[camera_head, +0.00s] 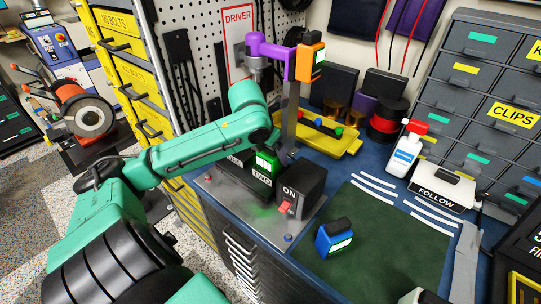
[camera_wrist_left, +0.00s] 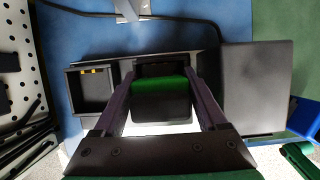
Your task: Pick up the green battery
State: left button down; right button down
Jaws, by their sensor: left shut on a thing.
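The green battery (camera_head: 266,161) is at the slot labelled TWO of the black charger (camera_head: 297,189), which stands on a metal plate. In the left wrist view the green battery (camera_wrist_left: 160,104) shows a dark body with a green band, between the two fingers of my left gripper (camera_wrist_left: 161,84). The gripper is shut on it. It sits at the charger's middle slot; I cannot tell whether it is fully seated. The slot beside it (camera_wrist_left: 92,92) is empty, with yellow contacts. In the head view my left gripper (camera_head: 279,151) is partly hidden behind its wrist. My right gripper is not in view.
A blue battery (camera_head: 334,238) lies on the green mat (camera_head: 385,240) right of the charger. A yellow tray (camera_head: 325,137) and a spray bottle (camera_head: 404,150) are farther back.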

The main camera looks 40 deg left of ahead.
pick_arm(q)
notch_tip(320, 180, up, 25)
jog(key=p, duration=1.1)
